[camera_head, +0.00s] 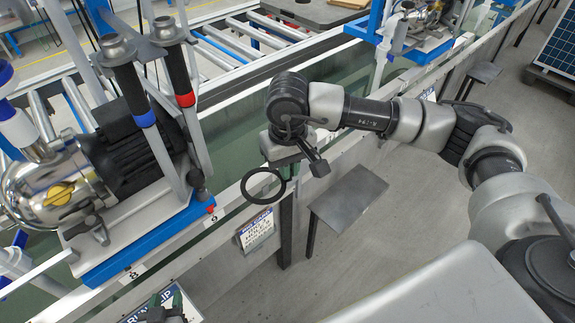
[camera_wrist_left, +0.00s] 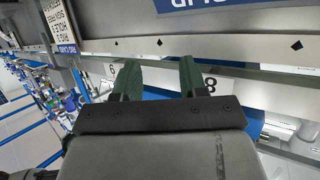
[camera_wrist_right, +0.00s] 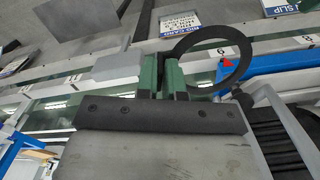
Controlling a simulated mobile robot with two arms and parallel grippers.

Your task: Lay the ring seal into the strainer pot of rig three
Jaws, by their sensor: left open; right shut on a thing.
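My right gripper (camera_head: 288,170) is shut on the ring seal (camera_head: 259,203), a thin black ring held by one edge in front of the frame rail. The right wrist view shows the green fingers (camera_wrist_right: 163,75) pinching the seal (camera_wrist_right: 247,58) at its lower left. My left gripper (camera_head: 165,306) is open and empty at the bottom edge of the head view. Its spread green fingers (camera_wrist_left: 158,78) point at the rail in the left wrist view. A polished metal pump (camera_head: 55,188) with a yellow knob stands at the left. I cannot tell which part is the strainer pot or which rig is three.
A blue-edged base (camera_head: 142,244) carries the pump and dark motor (camera_head: 135,143). Two pipes with red and blue bands rise behind. A sign (camera_head: 256,230) hangs on the rail. A grey shelf (camera_head: 348,205) juts out below my right forearm. Another rig stands at the back right.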

